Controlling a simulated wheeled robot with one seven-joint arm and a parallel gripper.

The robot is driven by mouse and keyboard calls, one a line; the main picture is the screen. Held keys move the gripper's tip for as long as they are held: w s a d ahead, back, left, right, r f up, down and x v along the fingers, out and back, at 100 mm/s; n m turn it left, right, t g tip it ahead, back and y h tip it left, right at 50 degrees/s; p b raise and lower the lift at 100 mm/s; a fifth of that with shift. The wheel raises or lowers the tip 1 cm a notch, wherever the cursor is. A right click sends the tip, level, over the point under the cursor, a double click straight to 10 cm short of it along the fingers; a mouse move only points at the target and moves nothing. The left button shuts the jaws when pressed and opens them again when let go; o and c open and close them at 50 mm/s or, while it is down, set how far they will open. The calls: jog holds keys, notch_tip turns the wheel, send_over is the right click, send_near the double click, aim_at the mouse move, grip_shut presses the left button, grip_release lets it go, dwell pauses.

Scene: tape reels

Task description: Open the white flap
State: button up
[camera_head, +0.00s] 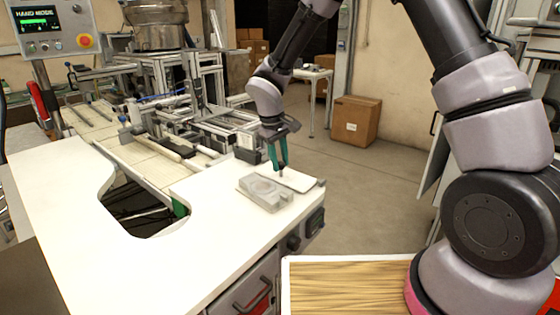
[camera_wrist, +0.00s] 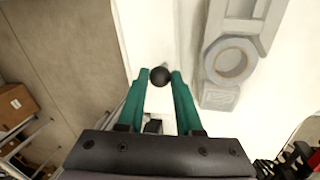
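The white flap (camera_head: 300,181) lies flat at the right end of the white worktop, and its pale surface also shows in the wrist view (camera_wrist: 136,40). A round black knob (camera_wrist: 160,76) stands on it. My gripper (camera_head: 280,170) points down over the flap, its two green fingers (camera_wrist: 160,74) on either side of the knob. The knob nearly fills the space between the fingertips. I cannot tell whether the fingers press on it. The flap looks closed, level with the worktop.
A grey holder with a round tape reel (camera_wrist: 230,60) sits close beside my gripper; the holder (camera_head: 262,192) is left of it in the head view. The worktop (camera_head: 215,235) has a cut-out on its left. A cardboard box (camera_head: 356,121) stands on the floor behind.

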grip_shut()
dwell(1.1)
